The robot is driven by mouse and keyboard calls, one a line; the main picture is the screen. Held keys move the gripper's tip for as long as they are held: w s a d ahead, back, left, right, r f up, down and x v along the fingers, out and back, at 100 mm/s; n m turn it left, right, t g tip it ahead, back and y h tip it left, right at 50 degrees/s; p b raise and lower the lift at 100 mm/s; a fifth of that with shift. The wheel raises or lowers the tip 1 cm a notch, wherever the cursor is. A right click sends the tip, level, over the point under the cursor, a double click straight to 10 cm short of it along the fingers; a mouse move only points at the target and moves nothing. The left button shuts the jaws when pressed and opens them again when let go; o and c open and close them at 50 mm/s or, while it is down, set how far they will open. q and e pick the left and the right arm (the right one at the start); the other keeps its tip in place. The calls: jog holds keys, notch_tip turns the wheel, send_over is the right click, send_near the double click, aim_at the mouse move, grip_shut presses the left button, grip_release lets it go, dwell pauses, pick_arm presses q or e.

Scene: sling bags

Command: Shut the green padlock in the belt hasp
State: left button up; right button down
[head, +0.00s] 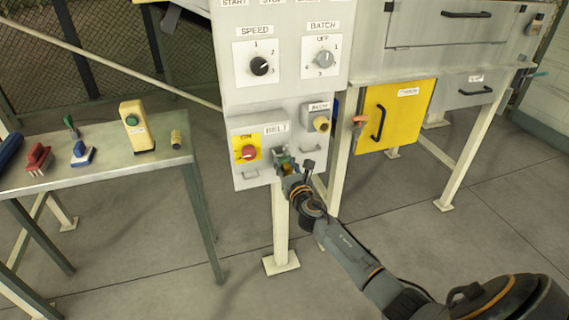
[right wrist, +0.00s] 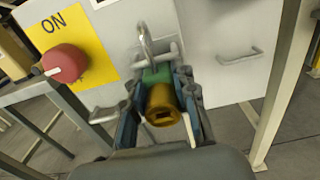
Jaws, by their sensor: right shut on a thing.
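The green padlock (right wrist: 157,76) is in my right gripper (right wrist: 160,112), with its brass keyhole end facing the wrist camera. Its metal shackle (right wrist: 146,42) points up at the panel and overlaps the belt hasp (right wrist: 168,54). I cannot tell whether the shackle passes through the hasp or is locked. In the head view the green padlock (head: 281,156) is small, below the BELT label (head: 276,129). My right gripper (head: 290,176) is shut on it from below. My left gripper is not in view.
A red knob (head: 249,153) on a yellow ON plate is left of the hasp. A brass-coloured cylinder (head: 321,124) protrudes at right. The side table (head: 105,165) holds a yellow box (head: 137,126) and several small items. A yellow door (head: 397,116) is further right.

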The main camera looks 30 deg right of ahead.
jog(key=shift+f, duration=0.15)
jog(key=c, duration=1)
grip_release()
jog(key=shift+o, duration=0.3)
jog(key=o, duration=0.6)
